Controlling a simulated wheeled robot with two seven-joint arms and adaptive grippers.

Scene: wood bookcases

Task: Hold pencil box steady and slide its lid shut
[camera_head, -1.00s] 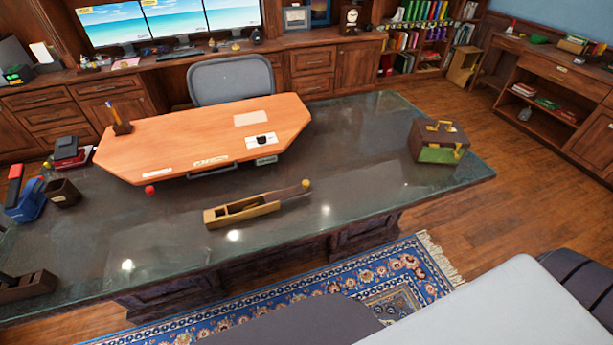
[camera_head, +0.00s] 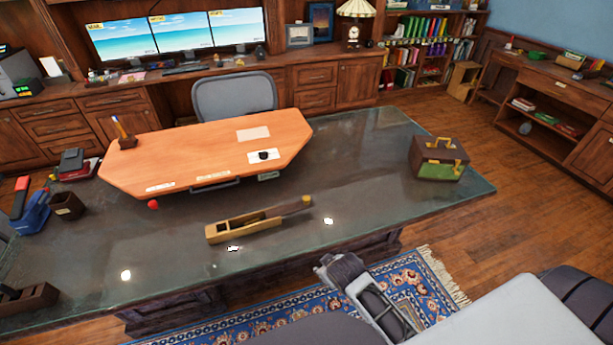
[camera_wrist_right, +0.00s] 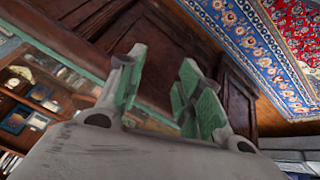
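The pencil box (camera_head: 228,229) is a long, narrow wooden box lying on the dark glass-topped desk, near its front edge. Its lid (camera_head: 285,208) is slid partly out toward the right, with a yellow knob at the far end. The left part of the box is uncovered. My right gripper (camera_head: 338,268) is low in front of the desk's front edge, above the rug, apart from the box. In the right wrist view my right gripper (camera_wrist_right: 158,88) has its green-padded fingers apart with nothing between them. My left gripper is not in view.
An orange board (camera_head: 200,150) lies behind the box, with a red ball (camera_head: 153,205) at its front edge. A brown and green case (camera_head: 438,160) stands at the desk's right end. A blue stapler-like object (camera_head: 30,206) and dark holder (camera_head: 67,205) stand left. Glass around the box is clear.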

